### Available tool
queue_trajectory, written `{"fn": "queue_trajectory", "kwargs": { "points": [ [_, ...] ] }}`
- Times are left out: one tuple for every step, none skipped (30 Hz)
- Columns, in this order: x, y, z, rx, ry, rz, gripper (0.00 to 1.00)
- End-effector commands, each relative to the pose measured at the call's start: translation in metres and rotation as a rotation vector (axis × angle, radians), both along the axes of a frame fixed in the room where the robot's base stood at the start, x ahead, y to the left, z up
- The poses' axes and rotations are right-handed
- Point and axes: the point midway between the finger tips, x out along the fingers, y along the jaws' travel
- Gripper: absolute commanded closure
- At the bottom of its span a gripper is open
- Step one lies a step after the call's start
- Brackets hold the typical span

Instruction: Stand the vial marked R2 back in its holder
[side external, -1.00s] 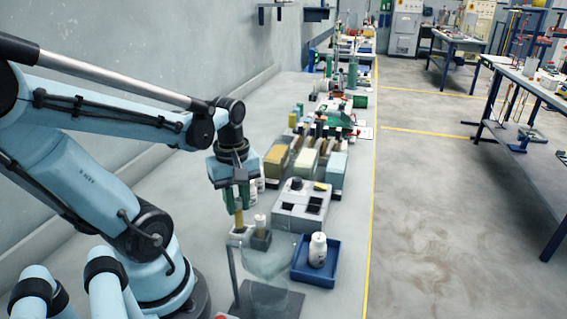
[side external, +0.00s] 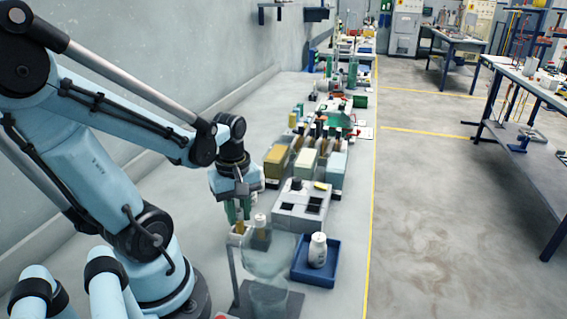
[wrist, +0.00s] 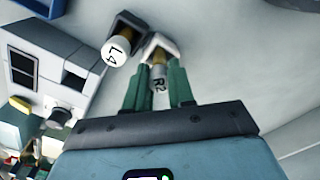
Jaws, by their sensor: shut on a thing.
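The vial marked R2 (wrist: 158,83) is amber with a pale lettered cap, held between the green fingers of my gripper (wrist: 158,92). In the side external view my gripper (side external: 238,212) points down beside the wall-side edge of the small holders. The lower end of R2 is at the mouth of a pale square holder (wrist: 153,40); how deep it sits is hidden. A second vial, marked L4 (wrist: 117,50), has a white cap and stands in the dark holder (wrist: 131,20) right beside it. L4's cap also shows in the side external view (side external: 260,219).
A grey block with square openings (side external: 290,215) stands behind. A blue tray (side external: 301,274) holds a white bottle (side external: 318,250). A clear, see-through shape (side external: 268,255) stands on a dark plate (side external: 292,302) in front.

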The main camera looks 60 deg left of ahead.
Motion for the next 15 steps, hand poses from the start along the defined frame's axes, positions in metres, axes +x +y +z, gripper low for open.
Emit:
{"fn": "queue_trajectory", "kwargs": {
  "points": [
    [0.0,0.0,-0.0001,0.0,0.0,0.0,1.0],
    [0.0,0.0,-0.0001,0.0,0.0,0.0,1.0],
    [0.0,0.0,-0.0001,0.0,0.0,0.0,1.0],
    [0.0,0.0,0.0,0.0,0.0,0.0,1.0],
    [0.0,0.0,0.0,0.0,0.0,0.0,1.0],
    [0.0,0.0,0.0,0.0,0.0,0.0,0.74],
    [0.0,0.0,0.0,0.0,0.0,0.0,0.69],
    [0.0,0.0,0.0,0.0,0.0,0.0,0.64],
    [0.0,0.0,0.0,0.0,0.0,0.0,0.58],
    [0.0,0.0,0.0,0.0,0.0,0.0,0.54],
    [-0.0001,0.0,0.0,0.0,0.0,0.0,0.49],
    [-0.0001,0.0,0.0,0.0,0.0,0.0,0.47],
    [-0.0001,0.0,0.0,0.0,0.0,0.0,0.47],
    [-0.0001,0.0,0.0,0.0,0.0,0.0,0.47],
    [-0.0001,0.0,0.0,0.0,0.0,0.0,0.47]
  ]
}}
